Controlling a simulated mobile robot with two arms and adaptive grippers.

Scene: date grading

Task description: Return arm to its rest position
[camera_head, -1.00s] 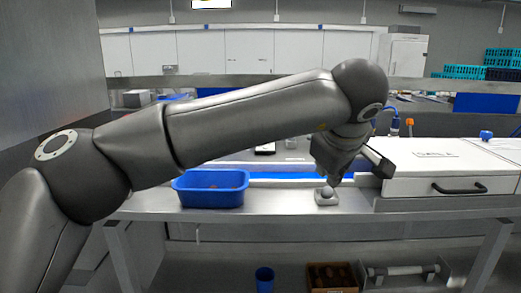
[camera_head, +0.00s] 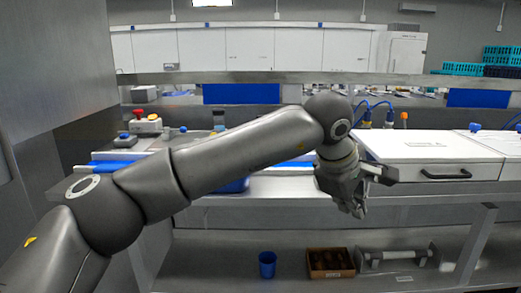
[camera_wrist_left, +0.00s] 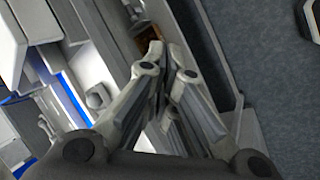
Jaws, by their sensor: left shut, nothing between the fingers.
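My left arm comes in from the left in the head view and reaches across the front of the bench. My left gripper (camera_head: 358,208) hangs at its end, just in front of the bench edge, with its fingers pointing down. In the left wrist view its two fingers (camera_wrist_left: 168,62) are close together with nothing held between them. The blue bin (camera_head: 236,186) on the bench is mostly hidden behind my arm. My right gripper is not in view.
A white lidded box (camera_head: 425,150) with a black handle stands right of the gripper. On the lower shelf are a blue cup (camera_head: 267,264), a brown crate (camera_head: 330,273) and a grey roller-like part (camera_head: 396,256). An emergency stop button (camera_head: 140,114) stands at the back left.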

